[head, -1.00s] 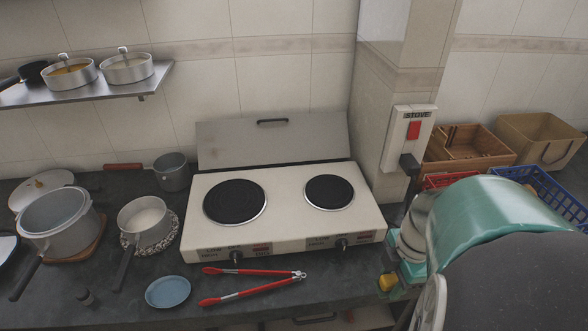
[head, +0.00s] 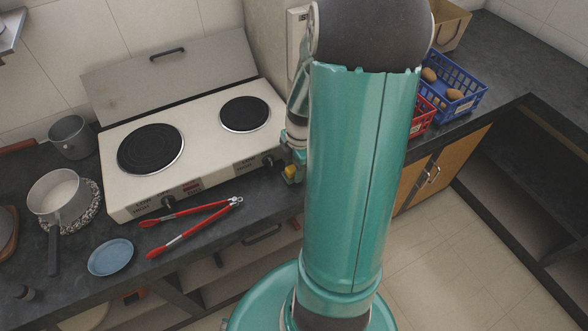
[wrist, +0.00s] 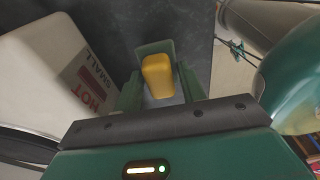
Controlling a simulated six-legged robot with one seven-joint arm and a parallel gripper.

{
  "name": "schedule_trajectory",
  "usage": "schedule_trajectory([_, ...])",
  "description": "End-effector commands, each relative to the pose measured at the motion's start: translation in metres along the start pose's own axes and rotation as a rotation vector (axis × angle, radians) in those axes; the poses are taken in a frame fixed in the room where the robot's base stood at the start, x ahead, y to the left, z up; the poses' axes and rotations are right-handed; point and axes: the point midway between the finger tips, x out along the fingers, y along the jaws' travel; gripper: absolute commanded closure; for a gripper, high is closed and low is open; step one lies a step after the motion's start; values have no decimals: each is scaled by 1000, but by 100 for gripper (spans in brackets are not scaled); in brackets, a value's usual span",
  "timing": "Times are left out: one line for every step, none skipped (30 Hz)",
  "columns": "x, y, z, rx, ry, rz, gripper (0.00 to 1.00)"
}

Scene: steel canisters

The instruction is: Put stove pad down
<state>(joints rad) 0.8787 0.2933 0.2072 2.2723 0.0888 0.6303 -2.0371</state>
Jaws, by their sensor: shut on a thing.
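My gripper (head: 292,165) is at the front right corner of the white two-burner stove (head: 225,146), beside its right knob. It is shut on a small yellow block (head: 291,172), which I take to be the stove pad. In the wrist view the yellow block (wrist: 158,76) sits between the green fingers (wrist: 158,95), above the dark counter (wrist: 125,30). The stove's front (wrist: 60,65), with its "HOT" and "SMALL" labels, is just left of the fingers. I cannot tell whether the pad touches the counter.
Red-handled tongs (head: 190,228) and a blue plate (head: 110,257) lie on the counter before the stove. A pot (head: 57,194) on a speckled mat stands at left. Red (head: 424,115) and blue (head: 465,88) baskets stand at right, behind my arm.

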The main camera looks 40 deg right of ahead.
Motion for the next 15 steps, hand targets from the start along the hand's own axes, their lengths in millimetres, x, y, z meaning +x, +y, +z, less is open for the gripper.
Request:
schedule_trajectory([8,-1,1,1,2,-3,78])
schedule_trajectory([11,-1,1,1,2,-3,78])
schedule_trajectory([13,-1,1,1,1,-2,78])
schedule_trajectory([14,-1,2,1,0,-1,78])
schedule_trajectory([14,-1,2,1,0,0,78])
schedule_trajectory([14,-1,2,1,-1,1,78])
schedule_trajectory([14,-1,2,1,-1,1,78])
schedule_trajectory([14,-1,2,1,-1,1,78])
schedule_trajectory([14,-1,2,1,-1,1,78])
schedule_trajectory([14,-1,2,1,-1,1,78])
schedule_trajectory([14,-1,2,1,0,0,78])
schedule_trajectory([15,-1,2,1,0,0,78])
schedule_trajectory([16,-1,2,1,0,0,78])
schedule_trajectory([16,-1,2,1,0,0,78])
schedule_trajectory([16,-1,2,1,0,0,54])
